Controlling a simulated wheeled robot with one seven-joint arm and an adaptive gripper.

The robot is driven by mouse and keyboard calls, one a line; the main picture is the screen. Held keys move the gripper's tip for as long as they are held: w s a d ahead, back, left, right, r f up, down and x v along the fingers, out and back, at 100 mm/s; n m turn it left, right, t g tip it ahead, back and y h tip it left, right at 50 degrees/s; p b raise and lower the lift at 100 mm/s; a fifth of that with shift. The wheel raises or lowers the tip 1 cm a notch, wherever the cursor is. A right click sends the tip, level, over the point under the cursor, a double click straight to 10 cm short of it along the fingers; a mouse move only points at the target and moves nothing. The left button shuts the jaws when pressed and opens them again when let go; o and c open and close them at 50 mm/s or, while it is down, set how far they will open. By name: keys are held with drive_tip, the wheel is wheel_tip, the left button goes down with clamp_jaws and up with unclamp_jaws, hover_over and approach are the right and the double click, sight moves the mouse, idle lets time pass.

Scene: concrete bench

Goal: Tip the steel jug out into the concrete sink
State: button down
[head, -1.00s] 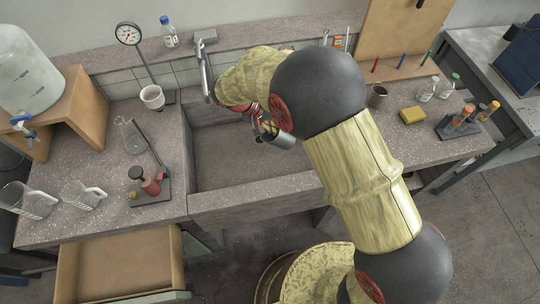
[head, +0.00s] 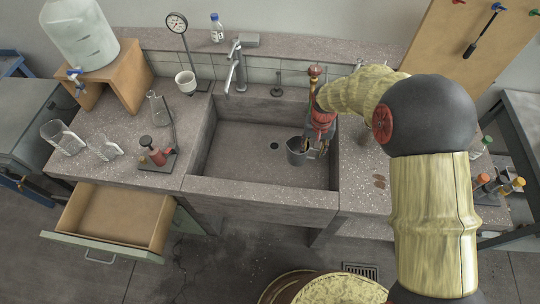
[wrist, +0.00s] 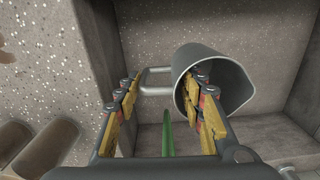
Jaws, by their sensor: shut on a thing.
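The steel jug (head: 297,150) is a grey cylinder with a dark open top, inside the outline of the concrete sink (head: 225,165), toward its right end. My gripper (head: 318,148) reaches down on the jug's right side. In the wrist view my gripper (wrist: 165,88) has its yellow-padded fingers about the handle side of the jug (wrist: 235,80), shut on the handle. One finger overlaps the jug's mouth there. The jug looks near upright in the head view. I cannot tell how high it is above the sink floor, and its contents do not show clearly.
The tap (head: 232,68) stands at the sink's back left. Glass beakers (head: 62,138), a white cup (head: 186,82) and an open drawer (head: 115,215) are left. My arm hides much of the right bench. The sink's left half is clear.

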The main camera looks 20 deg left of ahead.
drive_tip(key=shift+a, duration=0.3)
drive_tip(key=shift+d+r+p, duration=0.2)
drive_tip(key=shift+r+p, duration=0.1)
drive_tip(key=shift+r, duration=0.1)
drive_tip(key=shift+r+p, duration=0.9)
drive_tip(key=shift+r, duration=0.3)
